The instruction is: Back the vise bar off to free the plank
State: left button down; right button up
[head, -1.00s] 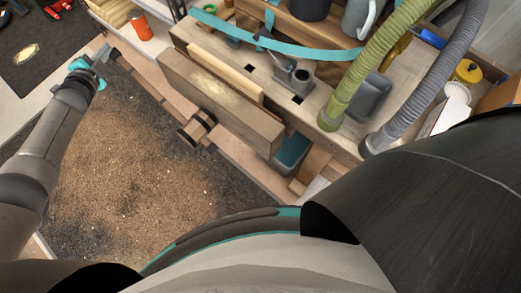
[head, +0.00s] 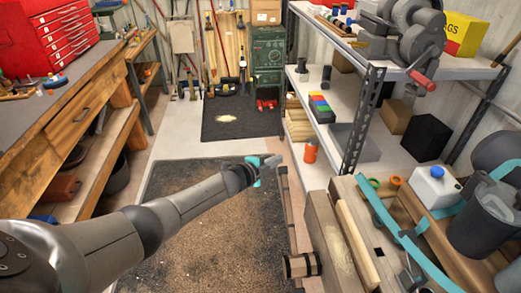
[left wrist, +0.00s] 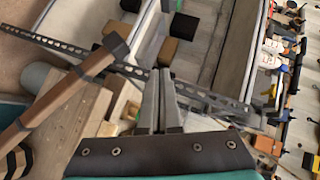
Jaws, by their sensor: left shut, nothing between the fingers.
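The vise bar (head: 287,215) is a long wooden rod with dark end caps, passing through the vise hub (head: 302,265) in front of the bench. The thick wooden vise jaw (head: 335,245) stands beside the pale plank (head: 357,245), which lies between the jaw and the bench. My left gripper (head: 276,159) is shut and empty close to the bar's far end; contact cannot be told. In the left wrist view its fingers (left wrist: 159,92) are together, and the bar (left wrist: 65,95) runs diagonally left of them. My right gripper is out of view.
A metal shelf unit (head: 365,110) stands beyond the bench, with an orange can (head: 310,151) on its low shelf. A workbench (head: 75,100) with a red tool chest (head: 55,38) is at left. A dark mat (head: 220,210) covers the floor below my arm.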

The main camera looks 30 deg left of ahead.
pick_arm(q)
jog(key=s+a+r+p, duration=0.3)
jog(key=s+r, duration=0.1)
jog(key=s, duration=0.1)
jog(key=shift+a+r, duration=0.15)
jog(key=shift+r, duration=0.25)
jog(key=shift+f, duration=0.1)
